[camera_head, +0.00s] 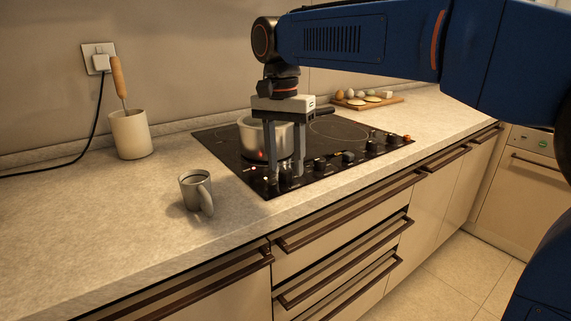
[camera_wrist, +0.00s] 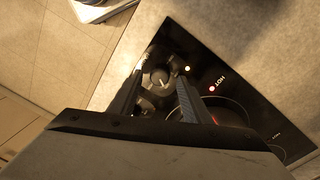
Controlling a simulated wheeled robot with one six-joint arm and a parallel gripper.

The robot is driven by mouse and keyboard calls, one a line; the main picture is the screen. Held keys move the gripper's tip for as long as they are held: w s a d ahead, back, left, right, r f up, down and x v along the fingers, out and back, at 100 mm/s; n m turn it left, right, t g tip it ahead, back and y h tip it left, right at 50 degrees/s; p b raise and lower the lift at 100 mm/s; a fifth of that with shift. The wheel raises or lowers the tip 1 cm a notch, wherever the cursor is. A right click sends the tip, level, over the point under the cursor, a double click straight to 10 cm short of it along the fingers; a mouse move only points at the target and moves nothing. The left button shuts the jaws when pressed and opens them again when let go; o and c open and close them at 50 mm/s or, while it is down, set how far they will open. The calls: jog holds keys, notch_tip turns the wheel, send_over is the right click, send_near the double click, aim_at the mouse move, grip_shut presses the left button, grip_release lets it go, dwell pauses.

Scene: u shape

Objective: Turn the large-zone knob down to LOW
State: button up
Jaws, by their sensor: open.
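The black cooktop (camera_head: 222,138) has a row of dark knobs along its front edge. The nearest, leftmost knob (camera_head: 285,180) is partly hidden by my gripper (camera_head: 284,178), which points down with its fingers apart. In the wrist view this knob (camera_wrist: 160,78) shows between the two open fingers of my gripper (camera_wrist: 161,88), with a pale pointer mark on its top. Contact between fingers and knob cannot be told. The knob labels are too small to read, so I cannot tell which knob is the large-zone one.
A pot (camera_head: 253,137) stands on the cooktop behind my fingers. A red HOT light (camera_wrist: 212,88) glows. A grey mug (camera_head: 196,191) stands left of the cooktop, a utensil crock (camera_head: 131,135) farther back. A board (camera_head: 368,102) with eggs lies beyond. The left counter is mostly clear.

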jog(key=shift+f, duration=0.55)
jog(key=c, duration=1)
jog(key=shift+c, duration=0.2)
jog(key=shift+n, duration=0.3)
jog(key=n, duration=1.1)
jog(key=shift+s+a+t, duration=0.1)
jog(key=shift+t, duration=0.3)
